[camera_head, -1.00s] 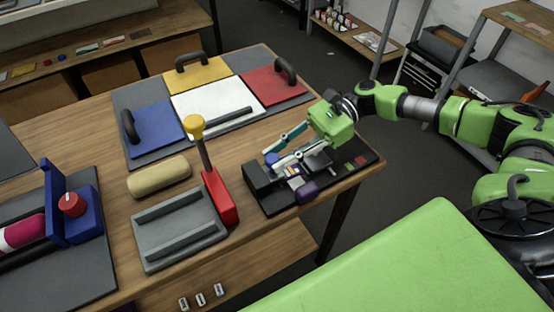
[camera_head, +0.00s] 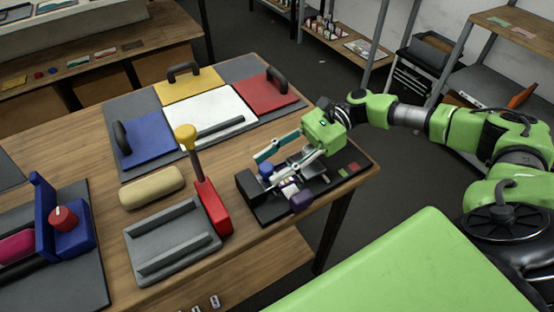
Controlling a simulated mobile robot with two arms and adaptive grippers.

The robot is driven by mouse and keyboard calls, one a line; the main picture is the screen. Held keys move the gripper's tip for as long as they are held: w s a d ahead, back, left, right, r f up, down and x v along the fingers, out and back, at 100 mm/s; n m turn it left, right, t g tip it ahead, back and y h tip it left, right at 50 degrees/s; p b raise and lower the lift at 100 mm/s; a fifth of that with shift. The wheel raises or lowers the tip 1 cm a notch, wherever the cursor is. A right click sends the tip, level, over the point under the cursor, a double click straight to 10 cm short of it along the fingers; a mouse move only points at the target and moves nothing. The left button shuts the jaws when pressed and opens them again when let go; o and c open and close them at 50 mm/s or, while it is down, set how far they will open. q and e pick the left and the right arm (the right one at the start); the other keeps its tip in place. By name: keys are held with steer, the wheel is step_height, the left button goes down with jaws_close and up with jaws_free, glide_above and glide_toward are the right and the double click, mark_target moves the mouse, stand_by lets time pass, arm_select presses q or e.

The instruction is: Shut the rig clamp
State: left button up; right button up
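A black rig (camera_head: 247,186) lies at the table's right edge, with a blue knob (camera_head: 266,170), a purple knob (camera_head: 301,200) and small light parts on it. My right gripper (camera_head: 261,170) is over this rig, its two long fingers spread on either side of the blue knob. It looks open; contact with the knob cannot be told. A red block (camera_head: 213,207) with an upright yellow-knobbed lever (camera_head: 185,137) stands beside a grey ridged plate (camera_head: 175,242). Which part is the rig clamp is not clear. My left gripper is out of view.
A beige roll (camera_head: 152,187) lies behind the grey plate. A blue stand (camera_head: 45,215) with a red knob is at left. Blue (camera_head: 152,146), yellow (camera_head: 190,85) and red (camera_head: 265,96) handled pads surround a white sheet (camera_head: 185,110). A green surface (camera_head: 420,265) fills the front right.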

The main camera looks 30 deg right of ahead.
steer(key=v, duration=1.2)
steer(key=shift+s, duration=0.1)
